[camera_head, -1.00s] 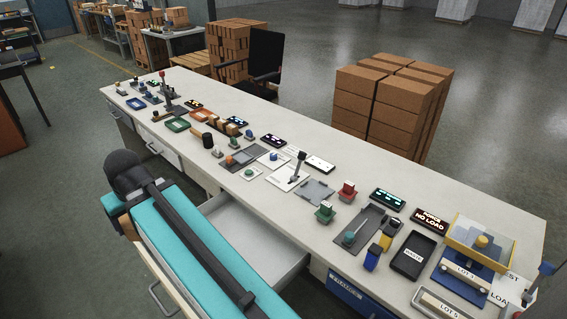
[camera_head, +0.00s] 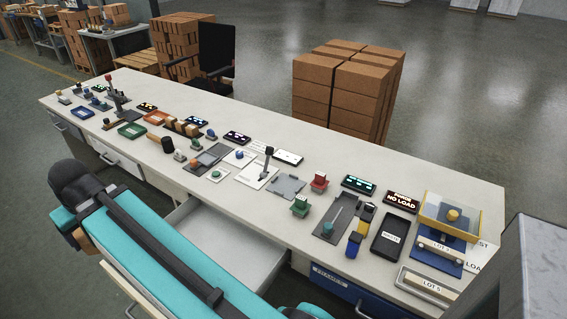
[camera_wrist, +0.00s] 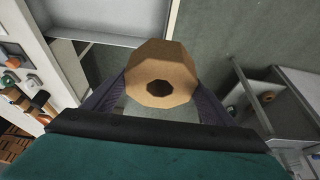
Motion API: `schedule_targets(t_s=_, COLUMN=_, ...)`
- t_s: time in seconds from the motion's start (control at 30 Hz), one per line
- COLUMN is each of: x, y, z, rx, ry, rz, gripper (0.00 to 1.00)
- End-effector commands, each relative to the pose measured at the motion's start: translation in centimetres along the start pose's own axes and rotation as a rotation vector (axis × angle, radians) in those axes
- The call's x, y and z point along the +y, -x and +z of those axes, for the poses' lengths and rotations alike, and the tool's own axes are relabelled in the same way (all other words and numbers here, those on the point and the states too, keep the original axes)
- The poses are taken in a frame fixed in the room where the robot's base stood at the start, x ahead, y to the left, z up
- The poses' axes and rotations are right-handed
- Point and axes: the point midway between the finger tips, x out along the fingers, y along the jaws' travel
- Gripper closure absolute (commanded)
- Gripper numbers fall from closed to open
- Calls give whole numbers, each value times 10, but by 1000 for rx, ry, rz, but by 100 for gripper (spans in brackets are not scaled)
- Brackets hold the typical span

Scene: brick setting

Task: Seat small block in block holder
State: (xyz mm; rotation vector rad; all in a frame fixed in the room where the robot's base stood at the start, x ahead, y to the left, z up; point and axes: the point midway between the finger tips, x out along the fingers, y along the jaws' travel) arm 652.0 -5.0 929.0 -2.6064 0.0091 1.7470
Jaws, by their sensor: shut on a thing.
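My gripper (camera_wrist: 159,82) is shut on a tan, many-sided block (camera_wrist: 160,62) with a dark hole in its near face. The block sits between the two dark fingers in the wrist view, apart from the worktop. A dark holder with several tan blocks in a row (camera_head: 183,127) lies on the middle of the long bench in the head view. It seems to be the block holder, but I cannot tell for sure. The fingertips cannot be made out in the head view.
The long pale bench (camera_head: 330,182) carries several switches, trays and displays. A drawer (camera_head: 225,240) stands open at its front, also visible in the wrist view (camera_wrist: 100,14). A clear yellow-framed box (camera_head: 450,215) is at the right end. Cartons (camera_head: 345,90) stand behind.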

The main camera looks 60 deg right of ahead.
Motion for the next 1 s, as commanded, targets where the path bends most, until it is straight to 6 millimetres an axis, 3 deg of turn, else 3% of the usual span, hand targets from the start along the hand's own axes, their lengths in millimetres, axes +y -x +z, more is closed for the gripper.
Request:
schedule_targets(t_s=0.17, x=10, y=-1, z=-2, rx=0, ry=0, rz=-1, gripper=61)
schedule_targets(t_s=0.37, x=44, y=-5, z=-5, rx=1, ry=0, rz=0, gripper=61)
schedule_targets(t_s=1.0, x=206, y=-16, z=8, rx=2, ry=6, rz=-3, gripper=61)
